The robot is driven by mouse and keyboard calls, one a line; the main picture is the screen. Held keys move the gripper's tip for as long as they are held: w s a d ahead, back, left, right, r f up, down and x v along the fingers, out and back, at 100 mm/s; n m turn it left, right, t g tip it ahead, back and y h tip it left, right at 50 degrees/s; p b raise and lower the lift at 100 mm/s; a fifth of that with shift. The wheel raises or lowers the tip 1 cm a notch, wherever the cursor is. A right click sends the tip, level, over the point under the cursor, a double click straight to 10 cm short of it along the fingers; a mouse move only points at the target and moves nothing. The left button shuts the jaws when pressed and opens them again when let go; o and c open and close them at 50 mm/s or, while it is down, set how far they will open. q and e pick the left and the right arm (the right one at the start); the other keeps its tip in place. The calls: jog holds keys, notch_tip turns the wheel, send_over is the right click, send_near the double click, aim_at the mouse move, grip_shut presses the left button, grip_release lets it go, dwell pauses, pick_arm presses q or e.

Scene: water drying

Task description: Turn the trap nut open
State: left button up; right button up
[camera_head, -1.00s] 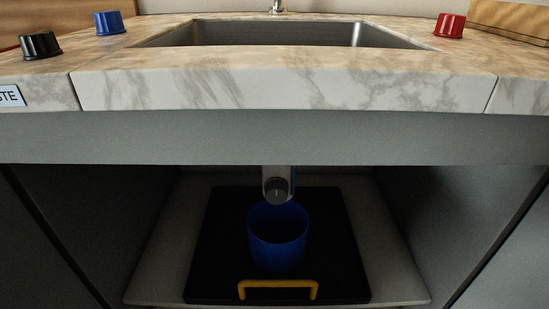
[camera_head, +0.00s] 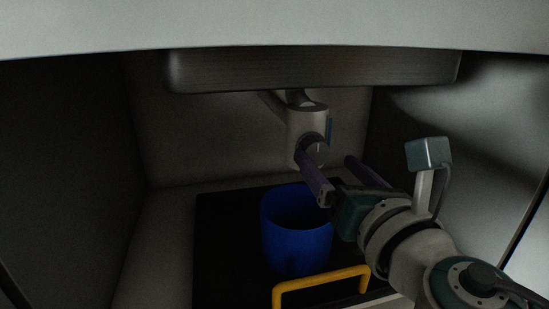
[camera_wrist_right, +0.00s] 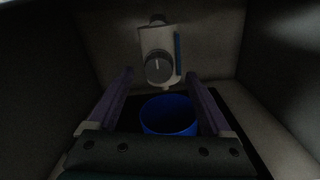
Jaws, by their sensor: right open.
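The trap nut (camera_head: 316,152) is a round grey knob on the front of the pale trap body (camera_head: 306,122) under the sink. It also shows in the right wrist view (camera_wrist_right: 158,67), with a light mark on its face. My right gripper (camera_head: 332,160) is open and empty, its two purple fingers pointing toward the trap. In the right wrist view my right gripper (camera_wrist_right: 163,80) has the nut ahead, between and above the fingertips, apart from them. In the head view one finger partly overlaps the nut's lower edge. My left gripper is not in view.
A blue bucket (camera_head: 296,240) stands under the trap on a black tray (camera_head: 222,255) with a yellow handle (camera_head: 318,281). The sink basin's underside (camera_head: 310,72) hangs above. Cabinet walls close in on both sides. Room is clear left of the bucket.

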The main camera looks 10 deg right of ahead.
aim_at(318, 153)
jog(key=w+b, duration=0.1)
jog(key=w, duration=0.3)
jog(key=shift+a, duration=0.15)
grip_shut()
dwell(0.5)
